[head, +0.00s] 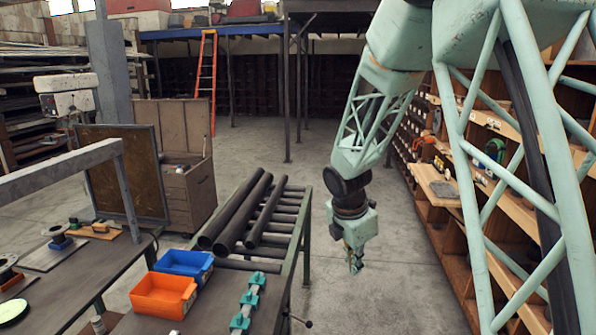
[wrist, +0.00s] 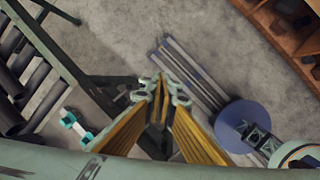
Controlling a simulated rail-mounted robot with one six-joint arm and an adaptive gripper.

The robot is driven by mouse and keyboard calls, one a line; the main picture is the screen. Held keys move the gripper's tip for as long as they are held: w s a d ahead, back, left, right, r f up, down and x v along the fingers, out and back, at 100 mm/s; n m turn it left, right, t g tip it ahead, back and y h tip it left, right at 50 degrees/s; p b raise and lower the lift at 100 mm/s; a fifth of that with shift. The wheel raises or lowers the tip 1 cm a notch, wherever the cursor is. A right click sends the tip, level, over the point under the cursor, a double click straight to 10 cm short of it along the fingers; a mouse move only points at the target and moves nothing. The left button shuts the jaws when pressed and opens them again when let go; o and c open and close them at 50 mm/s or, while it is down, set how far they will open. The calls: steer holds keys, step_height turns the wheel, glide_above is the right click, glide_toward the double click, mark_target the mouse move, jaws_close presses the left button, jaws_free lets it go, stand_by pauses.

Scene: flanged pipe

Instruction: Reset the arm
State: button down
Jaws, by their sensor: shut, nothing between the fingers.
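My gripper (head: 355,264) hangs in free air to the right of the pipe rack in the head view, pointing down above the concrete floor. It holds nothing. In the wrist view my gripper (wrist: 161,90) shows its yellow-sided fingers drawn together at the tips, with floor beyond them. My teal arm comes down from the upper right of the head view. Dark pipes (head: 236,211) lie side by side on the rack (head: 305,215), apart from my gripper. The pipes (wrist: 8,82) also show at the left of the wrist view.
An orange bin (head: 163,296) and a blue bin (head: 184,265) stand on the bench, beside a row of teal clamps (head: 247,303). Wooden shelving (head: 450,215) lines the right side. An orange ladder (head: 207,80) stands at the back. The floor (head: 385,285) around my gripper is clear.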

steer(key=s+d+r+m+b, duration=0.3)
steer(key=s+r+m, duration=0.35)
steer(key=s, duration=0.45)
steer(key=s+d+r+m+b, duration=0.25)
steer(key=s+r+m, duration=0.4)
steer(key=s, duration=0.45)
steer(key=s+a+f+m+t+y+b, duration=0.1)
steer(key=s+m+b, duration=0.6)
steer(key=s, duration=1.8)
steer(key=m+y, duration=0.1)
steer(key=m, duration=0.2)
steer(key=shift+s+a+m, duration=0.2)
steer(key=shift+s+m, duration=0.1)
